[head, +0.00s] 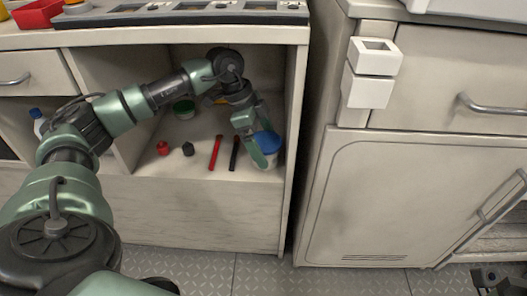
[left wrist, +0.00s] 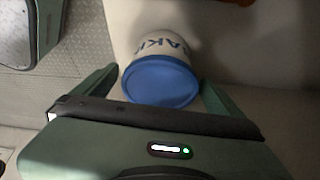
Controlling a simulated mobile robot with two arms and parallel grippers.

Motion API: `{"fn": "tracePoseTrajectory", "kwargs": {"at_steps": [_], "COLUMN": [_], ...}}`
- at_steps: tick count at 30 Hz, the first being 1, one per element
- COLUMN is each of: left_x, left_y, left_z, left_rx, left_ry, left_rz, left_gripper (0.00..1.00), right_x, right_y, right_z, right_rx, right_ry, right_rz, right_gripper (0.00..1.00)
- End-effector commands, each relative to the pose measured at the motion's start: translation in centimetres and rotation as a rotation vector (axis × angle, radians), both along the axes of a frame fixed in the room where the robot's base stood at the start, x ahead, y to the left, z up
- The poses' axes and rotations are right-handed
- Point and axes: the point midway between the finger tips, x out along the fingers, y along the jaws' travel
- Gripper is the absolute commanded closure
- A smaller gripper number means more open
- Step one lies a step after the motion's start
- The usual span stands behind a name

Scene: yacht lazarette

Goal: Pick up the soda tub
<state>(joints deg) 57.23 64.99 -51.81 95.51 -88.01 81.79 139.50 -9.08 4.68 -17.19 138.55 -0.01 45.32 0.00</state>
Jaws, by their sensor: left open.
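The soda tub (head: 268,142) is a white tub with a blue lid in the open cabinet bay, near its right wall. In the left wrist view the tub (left wrist: 160,82) shows its round blue lid and part of dark blue lettering on its white side. My left gripper (head: 261,139) is open, with one finger on each side of the tub. The fingers look apart from it in the left wrist view. The fingers hide part of the tub in the head view.
On the bay floor left of the tub lie a black stick (head: 234,153), a red stick (head: 215,153), a black item (head: 188,149) and a red item (head: 163,148). A green-topped container (head: 184,108) stands behind. The bay's right wall (head: 292,130) is close to the tub.

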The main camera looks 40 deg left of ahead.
Motion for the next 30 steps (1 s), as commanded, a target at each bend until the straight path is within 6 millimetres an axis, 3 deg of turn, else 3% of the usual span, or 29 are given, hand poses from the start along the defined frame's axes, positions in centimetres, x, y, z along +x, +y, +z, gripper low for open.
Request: {"fn": "tracePoseTrajectory", "kwargs": {"at_steps": [2,10,22,30], "left_x": [0.0,0.0,0.1,0.1], "left_y": [0.0,0.0,0.0,0.0], "left_z": [0.0,0.0,0.8,4.6], "left_rx": [0.0,0.0,-0.001,-0.002], "left_ry": [0.0,0.0,-0.003,-0.005], "left_rz": [0.0,0.0,0.0,-0.002], "left_gripper": [0.04,0.79,0.79,0.79], "right_x": [0.0,0.0,-0.1,-0.4], "right_y": [0.0,0.0,0.0,-0.2], "right_z": [0.0,0.0,0.5,-0.7], "right_rx": [0.0,0.0,0.003,0.005], "right_ry": [0.001,0.0,-0.004,0.088], "right_rz": [0.0,0.0,0.001,0.004], "right_gripper": [0.64,0.64,0.64,0.64]}}
